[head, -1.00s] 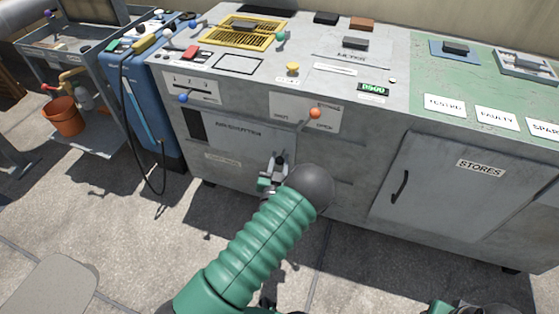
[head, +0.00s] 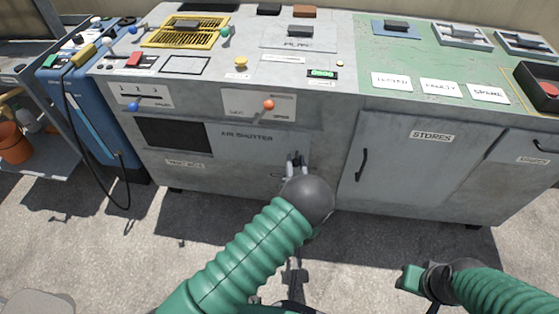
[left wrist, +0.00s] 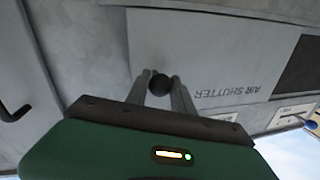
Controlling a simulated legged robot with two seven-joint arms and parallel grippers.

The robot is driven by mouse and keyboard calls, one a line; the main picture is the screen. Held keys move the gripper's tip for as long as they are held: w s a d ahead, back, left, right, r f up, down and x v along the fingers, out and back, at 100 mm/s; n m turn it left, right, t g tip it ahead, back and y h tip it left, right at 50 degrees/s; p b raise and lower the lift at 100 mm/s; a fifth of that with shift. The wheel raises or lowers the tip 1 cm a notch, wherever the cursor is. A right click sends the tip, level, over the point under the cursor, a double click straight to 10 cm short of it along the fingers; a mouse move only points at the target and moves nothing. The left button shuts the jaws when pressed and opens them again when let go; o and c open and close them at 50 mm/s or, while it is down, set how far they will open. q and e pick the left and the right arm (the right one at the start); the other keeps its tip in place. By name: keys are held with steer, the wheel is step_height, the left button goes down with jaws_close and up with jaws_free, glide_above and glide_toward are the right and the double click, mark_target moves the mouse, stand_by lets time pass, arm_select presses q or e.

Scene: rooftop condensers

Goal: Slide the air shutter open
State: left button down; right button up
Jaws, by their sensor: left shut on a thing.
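The air shutter (head: 235,150) is a grey sliding panel on the front of the workbench. A wide dark opening (head: 172,133) shows at its left in the head view. My left gripper (head: 296,160) is at the panel's right part. In the left wrist view its two fingers (left wrist: 162,80) are shut on a round dark knob (left wrist: 162,86) on the shutter (left wrist: 200,50). The dark opening also shows there at right (left wrist: 299,68). My right gripper (head: 412,278) is low at the right, away from the bench, its fingers not clear.
The stores door (head: 400,165) with its black handle (head: 361,164) is just right of my left gripper. A lever with an orange knob (head: 268,104) sits above the shutter. A blue cabinet (head: 90,120) with a hanging cable stands left. Paved floor in front is clear.

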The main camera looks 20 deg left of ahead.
arm_select(q)
steer(key=shift+w+d, duration=0.1)
steer(key=shift+d, duration=0.55)
steer(key=c, duration=1.3)
jaws_free()
steer(key=shift+f, duration=0.1)
steer(key=shift+o, duration=1)
steer(key=shift+d, duration=0.1)
